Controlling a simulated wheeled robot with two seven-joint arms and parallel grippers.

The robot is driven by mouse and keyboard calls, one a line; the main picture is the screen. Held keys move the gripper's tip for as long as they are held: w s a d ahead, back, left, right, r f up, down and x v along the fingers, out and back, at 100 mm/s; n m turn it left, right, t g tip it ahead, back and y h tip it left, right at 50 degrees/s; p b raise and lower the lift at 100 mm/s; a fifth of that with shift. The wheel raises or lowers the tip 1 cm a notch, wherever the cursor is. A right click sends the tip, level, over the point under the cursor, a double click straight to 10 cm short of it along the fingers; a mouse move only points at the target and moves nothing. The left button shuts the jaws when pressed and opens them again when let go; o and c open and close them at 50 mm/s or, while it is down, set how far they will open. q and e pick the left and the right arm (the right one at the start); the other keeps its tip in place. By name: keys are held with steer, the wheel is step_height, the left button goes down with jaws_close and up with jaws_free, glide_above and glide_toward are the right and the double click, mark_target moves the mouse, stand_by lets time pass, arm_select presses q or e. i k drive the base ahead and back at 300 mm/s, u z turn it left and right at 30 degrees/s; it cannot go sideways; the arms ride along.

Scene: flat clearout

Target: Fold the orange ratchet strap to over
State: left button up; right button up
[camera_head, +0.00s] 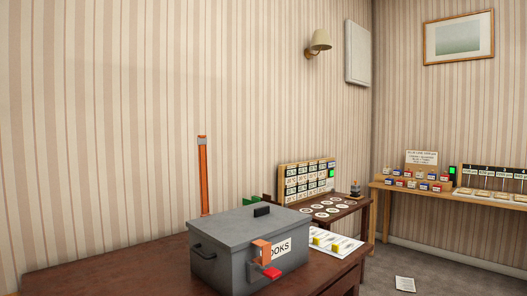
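A long orange strip (203,176), which looks like the ratchet strap, stands upright behind the grey box (235,232), against the striped wall. A shorter orange piece (262,250) hangs over the box's front top edge and partly covers a white label reading "OOKS". A red tab (271,272) sticks out below it. The box lid is shut, with a black handle (262,211) on top. Neither of my grippers is in view.
The box stands on a brown table (130,273) with bare room to its left. A white sheet with yellow blocks (335,243) lies right of it. Behind is a small table with white discs (330,207). Another table (450,195) stands at the right. A paper (405,284) lies on the floor.

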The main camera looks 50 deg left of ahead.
mark_target(202, 139)
steer(key=i, duration=2.85)
steer(key=u, duration=3.9)
